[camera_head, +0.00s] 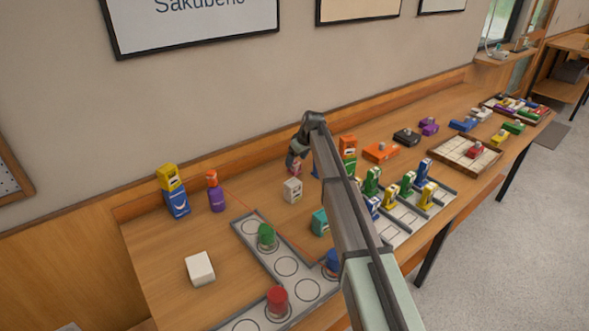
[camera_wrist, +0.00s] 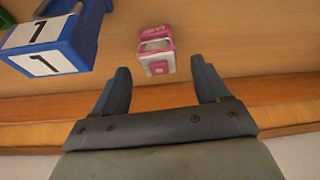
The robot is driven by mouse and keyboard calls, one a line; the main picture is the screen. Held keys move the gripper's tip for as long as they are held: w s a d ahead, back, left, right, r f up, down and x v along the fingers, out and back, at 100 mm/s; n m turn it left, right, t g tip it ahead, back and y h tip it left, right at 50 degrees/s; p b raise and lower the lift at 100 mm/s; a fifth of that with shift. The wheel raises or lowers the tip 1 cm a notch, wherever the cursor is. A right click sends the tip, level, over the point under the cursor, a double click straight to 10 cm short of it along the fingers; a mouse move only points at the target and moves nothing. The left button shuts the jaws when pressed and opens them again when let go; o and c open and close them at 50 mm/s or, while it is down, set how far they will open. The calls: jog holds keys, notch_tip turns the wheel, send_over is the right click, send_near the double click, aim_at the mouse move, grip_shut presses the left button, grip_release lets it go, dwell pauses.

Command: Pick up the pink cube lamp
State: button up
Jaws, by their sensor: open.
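The pink cube lamp (camera_wrist: 156,50) shows in the wrist view as a small pink and white block on the wooden table. It is just beyond the fingertips and roughly between the lines of the two fingers. In the head view a bit of the pink lamp (camera_head: 295,170) shows beneath my gripper (camera_head: 297,160), near the wall side of the table. My gripper is open and empty in the wrist view (camera_wrist: 162,75), and its fingers do not appear to touch the lamp. My arm hides part of this area in the head view.
A blue block marked 1 (camera_wrist: 55,40) stands close to the left finger in the wrist view. A white lamp block (camera_head: 292,190) stands in front of the gripper. An orange and green stack (camera_head: 348,152) is to the right. The wall runs close behind.

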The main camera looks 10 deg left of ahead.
aim_at(295, 162)
jog(key=shift+x, duration=2.6)
jog(key=shift+w, duration=0.1)
jog(key=c, duration=1.1)
